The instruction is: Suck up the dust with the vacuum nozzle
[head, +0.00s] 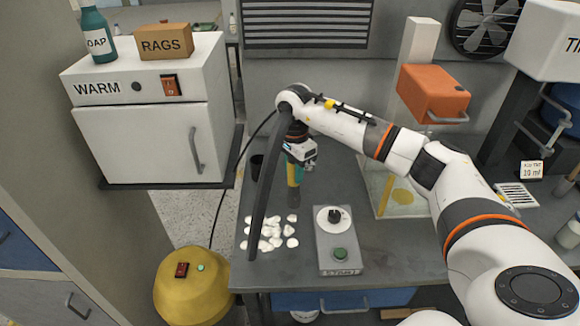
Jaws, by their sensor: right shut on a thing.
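My right gripper (297,167) is above the grey bench and shut on a tool with a teal and yellow body (294,176) and a dark grey lower end (294,197), which I take as the vacuum nozzle. It points down just above or at the bench top; the gap is unclear. Several white lumps (268,236) lie in a cluster on the bench, in front of the tool's end. No fine dust can be made out. My left gripper is not in view.
A grey box with a white dial and green button (340,254) stands right of the lumps. A yellow rounded unit (190,288) with a dark cable stands on the floor at left. A dark cup (257,167) stands behind. A white WARM cabinet (150,120) is at left.

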